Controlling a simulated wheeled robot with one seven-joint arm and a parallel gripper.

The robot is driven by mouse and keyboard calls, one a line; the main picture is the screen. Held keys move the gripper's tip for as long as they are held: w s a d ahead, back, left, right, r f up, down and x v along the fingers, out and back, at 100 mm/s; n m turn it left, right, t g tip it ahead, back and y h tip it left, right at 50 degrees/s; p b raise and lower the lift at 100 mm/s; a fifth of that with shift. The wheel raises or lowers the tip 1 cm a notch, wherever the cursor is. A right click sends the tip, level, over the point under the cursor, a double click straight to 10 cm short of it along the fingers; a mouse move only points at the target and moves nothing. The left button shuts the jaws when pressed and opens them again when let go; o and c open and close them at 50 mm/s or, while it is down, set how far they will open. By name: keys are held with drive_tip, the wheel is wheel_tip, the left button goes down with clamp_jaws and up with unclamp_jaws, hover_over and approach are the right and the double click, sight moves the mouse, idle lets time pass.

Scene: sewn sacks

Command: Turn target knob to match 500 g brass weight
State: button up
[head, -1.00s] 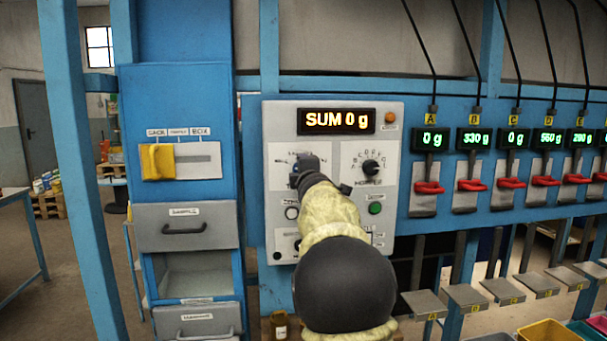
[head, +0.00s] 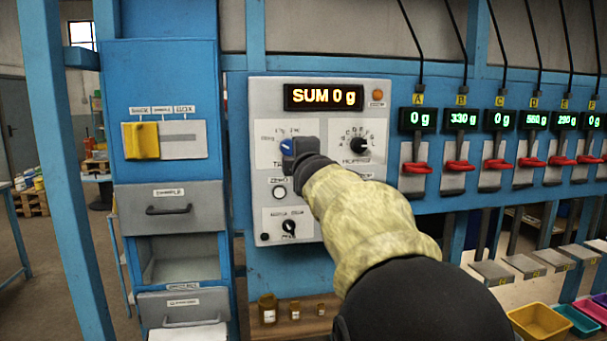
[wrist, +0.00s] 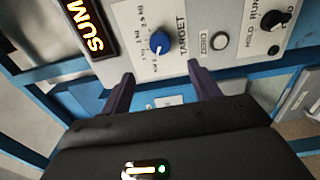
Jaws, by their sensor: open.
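The blue TARGET knob (head: 287,146) is on the upper left of the grey control panel (head: 258,184).
The display (head: 323,96) reads SUM 0 g. Beside the knob are the black HOPPER knob (head: 359,145), the ZERO button (head: 279,191) and a lower black knob (head: 289,227). Red levers (head: 415,168) line the right; a drawer cabinet (head: 170,210) stands left.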

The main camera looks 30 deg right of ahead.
drive_tip(key=b+v, duration=0.2)
drive_tip(key=v, duration=0.3)
drive_tip(key=shift+s, duration=0.2)
drive_tip(key=s+a+f+m+g+y, duration=0.15)
drive_tip(key=a+f+m+g, duration=0.25)
drive_tip(key=f, duration=1)
drive_tip(key=s+a+f+m+g+y, duration=0.1)
drive_tip(key=s+a+f+m+g, duration=0.2)
drive_tip(key=f, duration=1.1)
drive_tip(key=s+a+f+m+g+y, duration=0.1)
drive_tip(key=s+a+f+m+g, duration=0.35)
drive_tip(key=s+f, duration=0.4)
drive_tip(key=s+a+f+m+g+y, duration=0.25)
drive_tip(key=s+a+f, duration=0.35)
drive_tip(key=f, duration=0.4)
wheel_tip(320, 180, up, 13)
drive_tip(key=s+d+m+h+p, duration=0.1)
drive_tip(key=p, duration=1.2)
drive_tip(key=shift+s+g+p, duration=0.3)
drive_tip(key=shift+g+p, duration=0.05)
drive_tip(key=shift+g, duration=0.05)
